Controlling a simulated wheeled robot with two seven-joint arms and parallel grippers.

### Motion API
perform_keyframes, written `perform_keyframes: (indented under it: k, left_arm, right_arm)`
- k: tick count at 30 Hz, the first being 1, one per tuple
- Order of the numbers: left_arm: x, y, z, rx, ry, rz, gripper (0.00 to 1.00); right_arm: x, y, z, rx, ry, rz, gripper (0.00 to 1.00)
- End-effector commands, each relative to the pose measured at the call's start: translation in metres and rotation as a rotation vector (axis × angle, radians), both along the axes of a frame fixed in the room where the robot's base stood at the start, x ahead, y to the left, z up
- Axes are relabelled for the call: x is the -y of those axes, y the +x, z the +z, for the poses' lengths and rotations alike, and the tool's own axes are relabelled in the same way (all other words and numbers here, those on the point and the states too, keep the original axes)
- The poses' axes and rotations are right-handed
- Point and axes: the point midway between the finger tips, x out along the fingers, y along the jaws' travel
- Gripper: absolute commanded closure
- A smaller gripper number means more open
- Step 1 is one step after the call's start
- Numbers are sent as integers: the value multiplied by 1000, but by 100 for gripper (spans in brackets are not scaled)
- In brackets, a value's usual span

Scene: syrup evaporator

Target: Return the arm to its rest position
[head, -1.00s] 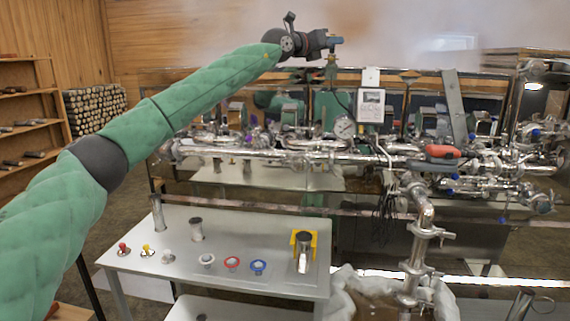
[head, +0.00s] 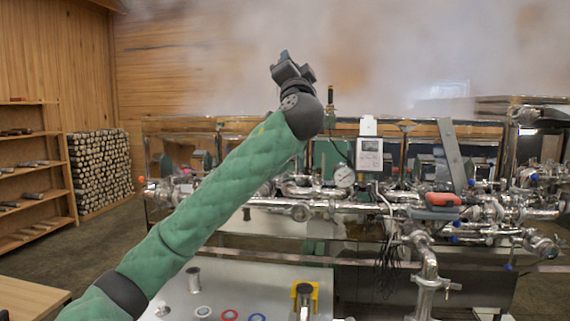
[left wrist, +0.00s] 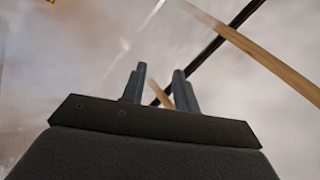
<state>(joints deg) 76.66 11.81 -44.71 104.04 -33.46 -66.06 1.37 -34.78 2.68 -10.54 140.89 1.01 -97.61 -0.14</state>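My left arm, in its green sleeve, rises from the lower left in the head view. Its gripper (head: 286,62) is raised against the steam, above the level of the evaporator's pipes. In the left wrist view the two fingers of my left gripper (left wrist: 159,88) stand apart with a gap between them. Nothing is held between them. My right gripper is in neither view.
The steel evaporator piping (head: 330,207) runs across behind a white table (head: 255,285). A yellow holder (head: 315,297) and colored rings stand on that table. Wooden shelves (head: 28,180) and stacked logs (head: 98,170) are at the left. Steam hangs above.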

Motion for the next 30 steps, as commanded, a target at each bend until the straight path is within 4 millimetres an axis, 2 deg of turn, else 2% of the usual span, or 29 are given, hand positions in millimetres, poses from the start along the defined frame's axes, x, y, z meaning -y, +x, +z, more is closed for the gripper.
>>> perform_keyframes:
  k: [1, 3, 8, 15, 21, 30]
  left_arm:
    - [-7, 1, -25, -67, -45, -14, 70]
    - [-16, 0, -55, -156, -102, -30, 70]
    - [-35, -4, -126, -348, -208, -62, 70]
    - [-56, -20, -227, -601, -326, -109, 70]
    - [-71, -42, -306, -781, -405, -145, 70]
    - [-90, -83, -410, -993, -505, -194, 70]
  right_arm:
    - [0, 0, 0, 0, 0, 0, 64]
    - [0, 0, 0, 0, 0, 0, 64]
    - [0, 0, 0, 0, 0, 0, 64]
    - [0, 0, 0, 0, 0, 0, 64]
    - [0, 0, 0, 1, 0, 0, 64]
    - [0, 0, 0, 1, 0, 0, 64]
